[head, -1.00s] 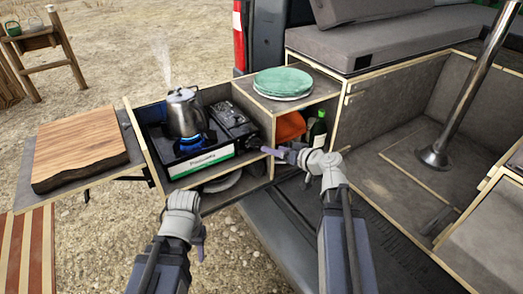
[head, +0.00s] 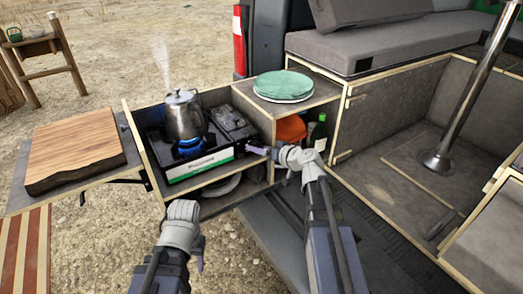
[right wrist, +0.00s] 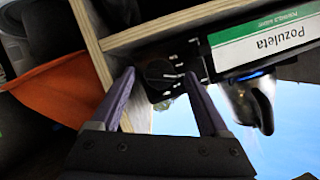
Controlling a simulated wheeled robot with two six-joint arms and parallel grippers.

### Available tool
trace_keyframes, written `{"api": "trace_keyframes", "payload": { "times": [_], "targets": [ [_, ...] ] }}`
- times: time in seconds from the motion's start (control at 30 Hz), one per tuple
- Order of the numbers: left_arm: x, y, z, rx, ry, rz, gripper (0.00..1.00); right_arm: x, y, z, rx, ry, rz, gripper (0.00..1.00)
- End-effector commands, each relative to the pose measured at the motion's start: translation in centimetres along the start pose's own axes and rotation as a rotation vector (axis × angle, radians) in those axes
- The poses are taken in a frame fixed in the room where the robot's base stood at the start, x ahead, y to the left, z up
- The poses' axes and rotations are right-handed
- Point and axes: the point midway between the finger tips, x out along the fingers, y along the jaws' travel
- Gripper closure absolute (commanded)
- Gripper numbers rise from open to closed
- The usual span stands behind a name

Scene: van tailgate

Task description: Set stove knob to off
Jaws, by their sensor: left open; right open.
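The black camping stove (head: 223,149) with a green and white label sits in the open pull-out drawer. A blue flame (head: 190,145) burns under the steaming metal kettle (head: 179,118). In the right wrist view, the dark round stove knob (right wrist: 160,74) with pale marks around it lies ahead, between the two fingertips. My right gripper (head: 249,149) is open at the stove's right front end; whether its fingers touch the knob I cannot tell. The gripper hides the knob in the head view. My left gripper (head: 200,258) is low in front of the drawer, apart from the stove.
Green-topped plates (head: 283,85) sit on the shelf right of the stove. A wooden board (head: 75,152) lies on the left side shelf. Drawer walls stand close around the stove.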

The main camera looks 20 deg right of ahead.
Motion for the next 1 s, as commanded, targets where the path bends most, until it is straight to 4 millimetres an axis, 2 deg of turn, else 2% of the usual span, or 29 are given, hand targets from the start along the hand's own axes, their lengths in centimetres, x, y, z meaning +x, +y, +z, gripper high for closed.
{"api": "trace_keyframes", "payload": {
  "times": [0.07,0.7,1.0],
  "targets": [
    [-0.01,0.0,0.0,0.0,0.0,0.0,0.54,-0.02,0.0,0.0,0.0,0.0,0.0,0.26],
    [0.0,0.0,0.0,0.0,0.0,0.0,0.54,-0.04,0.02,0.01,0.0,0.0,0.0,0.98],
    [0.17,0.02,-0.01,0.0,0.0,0.0,0.54,0.0,0.12,0.06,0.019,0.0,-0.008,1.0]
  ]
}}
